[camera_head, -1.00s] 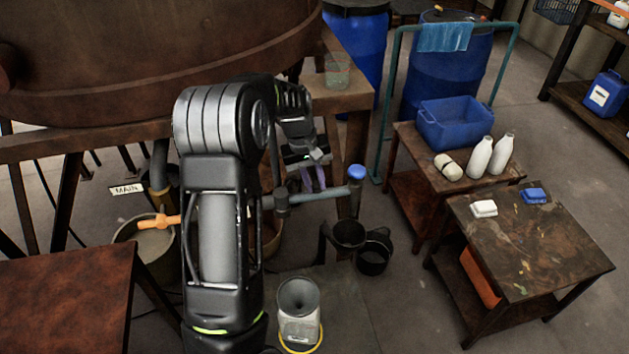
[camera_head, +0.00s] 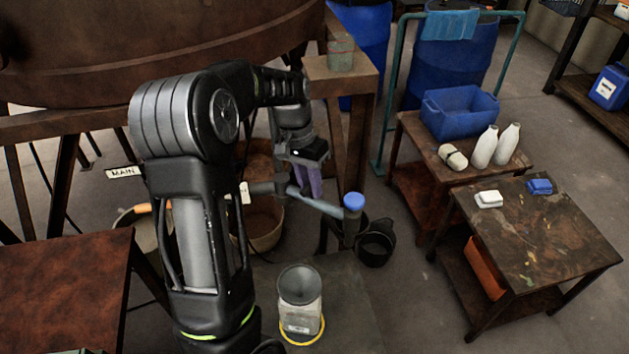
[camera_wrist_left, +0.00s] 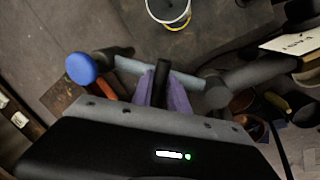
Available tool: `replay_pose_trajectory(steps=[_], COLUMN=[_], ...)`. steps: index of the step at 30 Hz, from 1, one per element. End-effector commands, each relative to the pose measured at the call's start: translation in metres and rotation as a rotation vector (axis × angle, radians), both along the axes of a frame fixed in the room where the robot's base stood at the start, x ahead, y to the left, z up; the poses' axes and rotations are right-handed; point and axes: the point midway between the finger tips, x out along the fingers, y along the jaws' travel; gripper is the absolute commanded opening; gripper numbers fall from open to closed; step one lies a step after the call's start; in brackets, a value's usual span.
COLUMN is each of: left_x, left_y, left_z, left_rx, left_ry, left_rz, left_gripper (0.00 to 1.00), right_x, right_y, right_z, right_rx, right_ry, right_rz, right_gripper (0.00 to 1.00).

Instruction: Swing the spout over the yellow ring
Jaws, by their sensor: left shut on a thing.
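The spout (camera_head: 318,203) is a grey-blue pipe with a blue-capped end (camera_head: 354,201). It also shows in the left wrist view (camera_wrist_left: 135,67). My left gripper (camera_head: 311,190) has purple fingers, shut on a dark handle (camera_wrist_left: 162,75) on the spout. The yellow ring (camera_head: 318,335) lies on the floor mat around the base of a clear container with a grey funnel top (camera_head: 299,284). The capped end is beyond the ring and to its right in the head view, not over it. My right gripper is not in view.
Dark buckets (camera_head: 376,245) stand under and beside the capped end. A tan bucket (camera_head: 262,225) stands below the pipe. A rusty table (camera_head: 62,285) is at front left. Two small tables (camera_head: 535,240) stand at right. The grey mat (camera_head: 350,300) has free room right of the container.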

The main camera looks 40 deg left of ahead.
Motion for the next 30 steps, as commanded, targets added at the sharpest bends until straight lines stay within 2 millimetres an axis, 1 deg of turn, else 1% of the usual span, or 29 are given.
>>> replay_pose_trajectory(steps=[2,8,18,24,30], left_x=[-0.005,-0.022,-0.049,-0.059,-0.064], left_y=[-0.002,0.000,0.010,0.016,0.020], left_z=[0.000,0.000,0.001,0.001,0.001], left_rx=[-0.004,-0.004,-0.003,-0.004,-0.004], left_ry=[-0.005,-0.004,-0.001,0.000,-0.001], left_rz=[-0.073,-0.262,-0.570,-0.703,-0.777], left_gripper=[0.00,0.00,0.00,0.00,0.00], right_x=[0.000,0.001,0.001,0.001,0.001], right_y=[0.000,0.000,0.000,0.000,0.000], right_z=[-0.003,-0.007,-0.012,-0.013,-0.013], right_rx=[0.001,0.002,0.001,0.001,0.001], right_ry=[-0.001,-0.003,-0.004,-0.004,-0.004], right_rz=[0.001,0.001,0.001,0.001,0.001], right_gripper=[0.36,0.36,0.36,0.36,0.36])
